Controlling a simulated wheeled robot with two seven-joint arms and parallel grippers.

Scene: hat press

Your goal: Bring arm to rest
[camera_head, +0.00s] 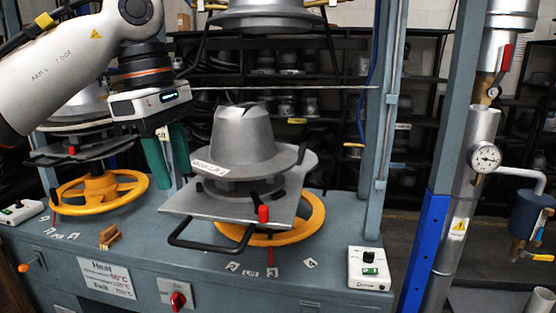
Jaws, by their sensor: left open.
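My left gripper (167,158) hangs from my white left arm at the upper left, its two green fingers apart and pointing down. Nothing shows between the fingers. It is in front of the left press station and to the left of the grey metal hat form (243,143). The hat form sits on a square metal plate (214,207) with a black handle (205,244) at its front. The gripper appears apart from the form and plate. My right gripper does not show.
A grey upper mould (265,15) hangs above. A blue-grey post (380,120), white control box (369,269) and steam pipe with gauge (485,157) stand to the right.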

